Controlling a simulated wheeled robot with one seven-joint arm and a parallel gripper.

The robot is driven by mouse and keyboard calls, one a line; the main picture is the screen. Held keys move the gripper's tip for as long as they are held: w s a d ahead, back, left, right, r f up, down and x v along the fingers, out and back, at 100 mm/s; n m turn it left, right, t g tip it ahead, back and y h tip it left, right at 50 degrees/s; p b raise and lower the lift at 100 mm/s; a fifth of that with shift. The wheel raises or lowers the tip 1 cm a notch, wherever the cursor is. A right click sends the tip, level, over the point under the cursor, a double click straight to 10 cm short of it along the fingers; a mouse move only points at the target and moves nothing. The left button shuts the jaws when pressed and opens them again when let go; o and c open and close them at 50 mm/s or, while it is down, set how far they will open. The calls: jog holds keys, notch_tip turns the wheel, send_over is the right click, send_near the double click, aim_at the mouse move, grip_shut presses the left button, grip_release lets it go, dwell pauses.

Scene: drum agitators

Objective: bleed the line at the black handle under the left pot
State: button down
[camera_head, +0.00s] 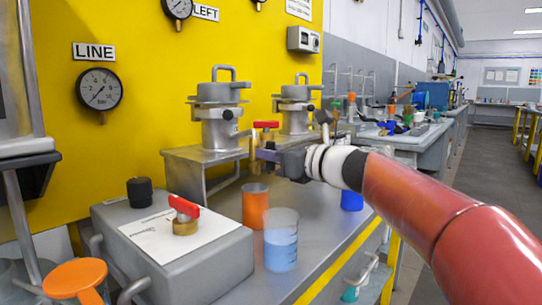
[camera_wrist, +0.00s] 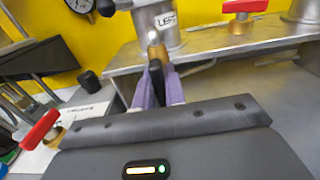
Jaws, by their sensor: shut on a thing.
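The left pot (camera_head: 220,125) is a silver vessel with a top handle on a metal stand. The black handle (camera_wrist: 155,72) hangs below a small shiny metal knob under this pot, pointing toward me. My gripper (camera_wrist: 158,85) has its purple fingers shut on the black handle, one on each side. In the head view my gripper (camera_head: 262,155) is in front of the stand, and the black handle is hidden there. The LINE gauge (camera_head: 100,89) hangs on the yellow wall; its reading is too small to tell.
An orange cup (camera_head: 255,206) and a clear beaker with blue liquid (camera_head: 281,242) stand on the bench below my gripper. A grey box (camera_head: 200,250) with a red-handled valve (camera_head: 184,215) is at left. Another red handle (camera_head: 266,124) sits near the second pot (camera_head: 296,112).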

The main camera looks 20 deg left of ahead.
jog(key=c, duration=1.5)
grip_release()
jog(key=shift+o, duration=0.2)
jog(key=shift+d, duration=0.1)
jog(key=v, duration=0.7)
jog(key=shift+s+d+b, duration=0.15)
jog(key=shift+d+b, duration=0.1)
jog(key=shift+b, duration=0.1)
jog(key=shift+d, duration=0.15)
